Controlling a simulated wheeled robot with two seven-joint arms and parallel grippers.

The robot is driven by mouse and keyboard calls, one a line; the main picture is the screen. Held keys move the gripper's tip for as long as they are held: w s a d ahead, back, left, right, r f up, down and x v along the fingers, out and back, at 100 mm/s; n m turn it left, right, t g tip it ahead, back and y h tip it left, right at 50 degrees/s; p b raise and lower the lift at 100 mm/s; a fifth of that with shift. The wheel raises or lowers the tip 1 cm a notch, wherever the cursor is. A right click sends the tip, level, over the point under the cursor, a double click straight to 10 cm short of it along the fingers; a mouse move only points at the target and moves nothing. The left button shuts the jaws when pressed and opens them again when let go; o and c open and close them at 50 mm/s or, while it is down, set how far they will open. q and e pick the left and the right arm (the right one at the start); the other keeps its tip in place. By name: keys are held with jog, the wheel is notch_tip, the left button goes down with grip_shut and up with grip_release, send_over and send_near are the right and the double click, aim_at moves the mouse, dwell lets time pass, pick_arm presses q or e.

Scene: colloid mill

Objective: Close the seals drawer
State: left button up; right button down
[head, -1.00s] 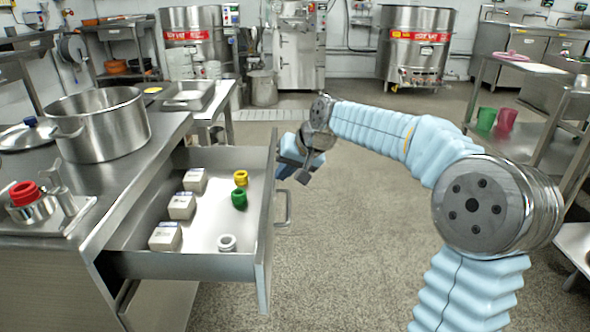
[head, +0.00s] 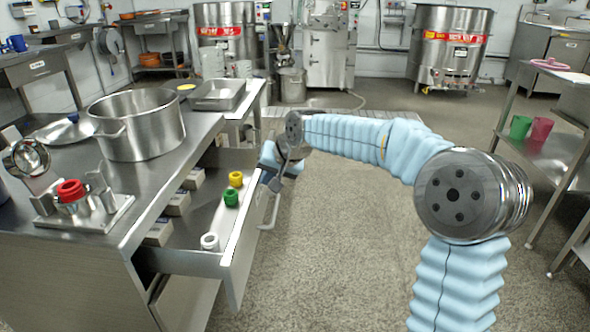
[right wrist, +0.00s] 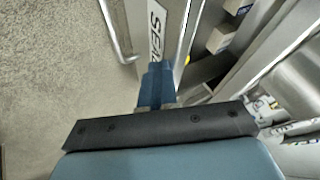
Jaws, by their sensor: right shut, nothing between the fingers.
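The seals drawer (head: 238,268) is partly open, jutting out from under the steel counter. Its front panel with a bar handle (head: 274,210) faces right. Inside lie white boxes (head: 178,204), a yellow ring (head: 236,179), a green ring (head: 231,197) and a white ring (head: 209,242). My right gripper (head: 268,158) is shut and empty at the far end of the drawer front. In the right wrist view its blue fingers (right wrist: 156,86) are at the front panel beside the label (right wrist: 157,30), apart from the handle (right wrist: 116,32); contact is hard to tell. My left gripper is out of view.
A large pot (head: 138,128) and a steel stand with a red ring (head: 70,190) are on the counter (head: 160,185). A shelf cart with green and pink cups (head: 530,128) stands at right. The floor between is clear.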

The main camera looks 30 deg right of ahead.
pick_arm(q)
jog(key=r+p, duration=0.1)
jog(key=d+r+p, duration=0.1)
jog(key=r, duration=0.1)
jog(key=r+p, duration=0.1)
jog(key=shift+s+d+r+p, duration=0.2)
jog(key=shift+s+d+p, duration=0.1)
jog(key=shift+p, duration=0.05)
pick_arm(e)
jog(key=w+a, duration=0.7)
jog(key=a, duration=0.5)
jog(key=shift+w, duration=0.2)
